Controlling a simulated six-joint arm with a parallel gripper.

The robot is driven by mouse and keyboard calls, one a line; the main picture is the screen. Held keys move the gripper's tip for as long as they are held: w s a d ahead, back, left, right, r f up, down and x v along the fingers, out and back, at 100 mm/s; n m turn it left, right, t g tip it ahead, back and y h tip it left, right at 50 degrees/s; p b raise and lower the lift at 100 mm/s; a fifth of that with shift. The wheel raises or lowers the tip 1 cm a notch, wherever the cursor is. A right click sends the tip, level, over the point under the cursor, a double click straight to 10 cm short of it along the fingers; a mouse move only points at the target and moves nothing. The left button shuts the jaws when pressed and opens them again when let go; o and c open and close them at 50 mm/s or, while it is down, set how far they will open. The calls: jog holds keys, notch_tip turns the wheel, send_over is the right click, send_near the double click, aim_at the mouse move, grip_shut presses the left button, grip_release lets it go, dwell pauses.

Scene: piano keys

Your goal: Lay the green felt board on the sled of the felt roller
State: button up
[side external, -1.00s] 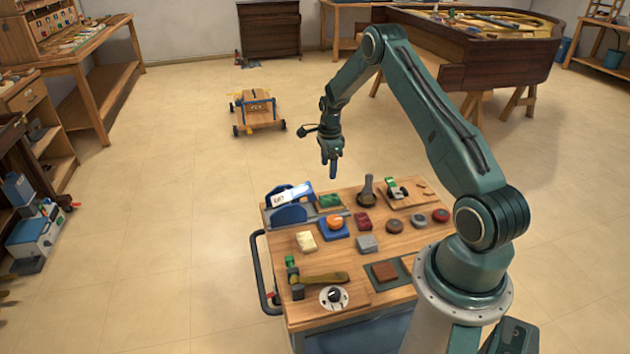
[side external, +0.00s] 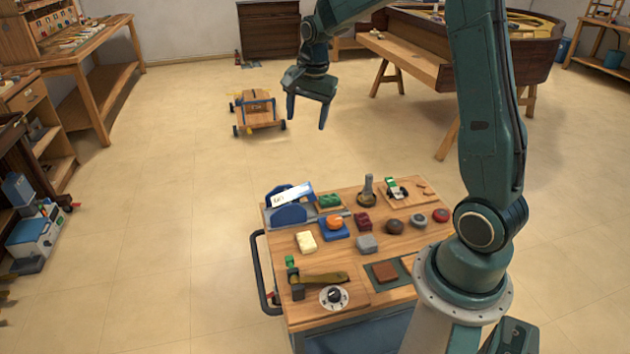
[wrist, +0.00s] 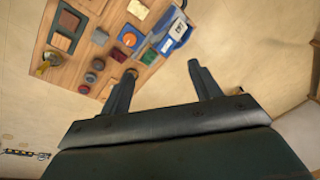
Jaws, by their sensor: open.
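The felt roller (side external: 289,214) is the blue-sided device with a white labelled part at the cart's back left. It also shows in the wrist view (wrist: 178,30). The green felt board (side external: 330,200) is a small green piece at the roller's right end. It appears to lie on the flat sled (side external: 328,211), beside the blue sides; exact contact is too small to tell. It shows in the wrist view (wrist: 149,57) too. My gripper (side external: 306,115) is open and empty, high in the air beyond the cart's back edge. Its spread fingers show in the wrist view (wrist: 162,72).
The wooden cart top (side external: 340,263) holds a blue tray with an orange knob (side external: 334,224), a cream block (side external: 306,241), a dark red block (side external: 363,221), a grey block (side external: 367,244), several round pucks, an upright handle (side external: 367,190) and a hammer (side external: 318,279). Air around my gripper is clear.

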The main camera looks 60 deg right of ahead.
jog(key=s+a+r+n+t, duration=0.1)
jog(key=s+a+r+n, duration=0.35)
jog(key=a+r, duration=0.2)
jog(key=s+a+r+n+t, duration=0.1)
jog(key=s+a+n, duration=0.4)
jog(key=s, duration=0.5)
jog(key=s+a+r+n+t, duration=0.1)
jog(key=s+a+n, duration=0.5)
jog(key=s, duration=0.3)
jog(key=shift+s+r+t+y, duration=0.15)
jog(key=shift+s+t+y, duration=0.15)
jog(key=shift+s+y, duration=0.1)
